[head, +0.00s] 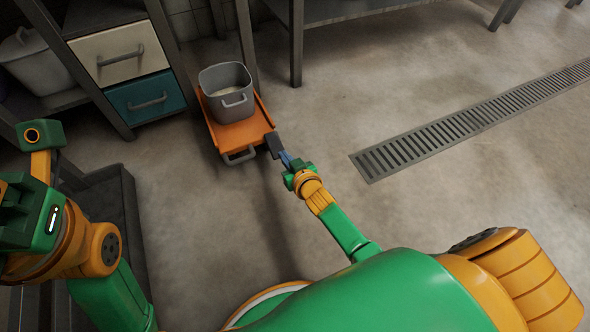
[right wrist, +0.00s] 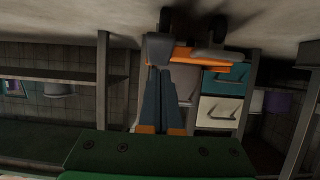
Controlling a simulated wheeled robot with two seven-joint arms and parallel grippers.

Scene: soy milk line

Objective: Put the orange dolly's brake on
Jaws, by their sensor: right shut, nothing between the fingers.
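The orange dolly (head: 238,135) stands on the floor in the head view with a grey pot on it and a grey handle (head: 240,156) at its near end. A dark grey block (head: 273,145) sits at its near right corner; I cannot tell for sure that it is the brake pedal. My right gripper (head: 285,158) is shut and empty, its tips at this block. In the right wrist view, upside down, the fingers (right wrist: 159,70) reach the grey block (right wrist: 158,46) beside the dolly's orange deck (right wrist: 205,53). My left gripper (head: 30,210) is at the left edge, fingers not clear.
The grey pot (head: 229,92) is open on top. A shelf with a cream drawer (head: 121,53) and a teal drawer (head: 138,98) stands left of the dolly. A floor drain (head: 470,120) runs at right. The floor right of the dolly is clear.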

